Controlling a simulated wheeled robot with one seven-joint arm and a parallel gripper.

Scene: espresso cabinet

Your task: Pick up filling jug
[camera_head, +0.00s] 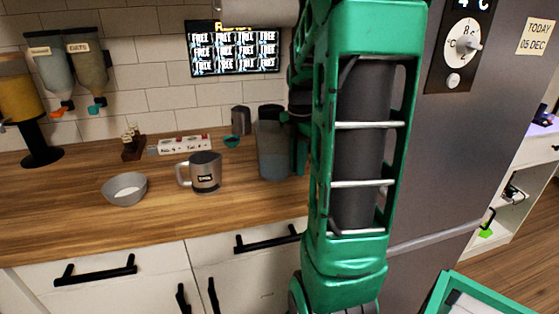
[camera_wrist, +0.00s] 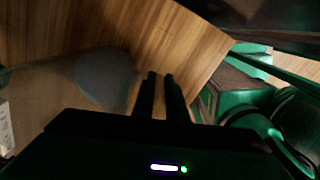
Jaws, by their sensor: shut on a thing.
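The filling jug, which I take to be the tall translucent grey-blue container (camera_head: 273,150), stands upright on the wooden counter at the back. In the wrist view its see-through body (camera_wrist: 100,80) lies left of my fingers. My gripper (camera_head: 299,145) is at the jug's right side in the head view, partly hidden by my own green arm. In the wrist view the two dark fingers of my gripper (camera_wrist: 160,95) are close together, shut on the jug. The exact part gripped, likely the handle, is too dark to make out.
A grey mug-like jug with a handle (camera_head: 205,172) and a grey bowl (camera_head: 125,189) stand left on the counter. A small teal cup (camera_head: 231,141), a grey canister (camera_head: 241,120) and a white power strip (camera_head: 184,145) are behind. A tall grey cabinet (camera_head: 440,130) is close on the right.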

